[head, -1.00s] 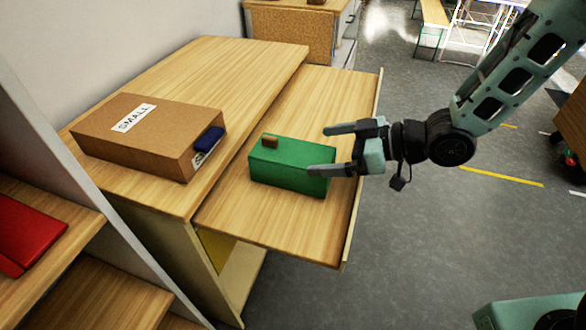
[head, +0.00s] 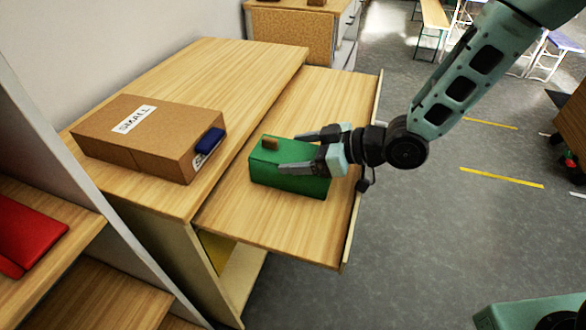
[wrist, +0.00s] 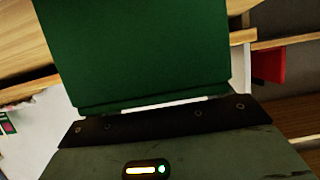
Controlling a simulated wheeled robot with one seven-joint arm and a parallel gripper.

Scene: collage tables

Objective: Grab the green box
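The green box (head: 285,178) sits on the lower pull-out board of the wooden table, with a small brown block (head: 270,143) on its top near the far left edge. In the wrist view the green box (wrist: 140,50) fills the upper middle, very close. My gripper (head: 288,152) is open, its two fingers reaching left over and alongside the box. The near finger overlaps the box's front in the head view; I cannot tell whether it touches. The box's right end is partly hidden behind my gripper.
A cardboard box labelled SMALL (head: 140,135) with a dark blue item (head: 209,141) at its right side stands on the higher tabletop. A red item (head: 25,232) lies on the left shelf. The pull-out board (head: 270,230) is bare in front of the green box.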

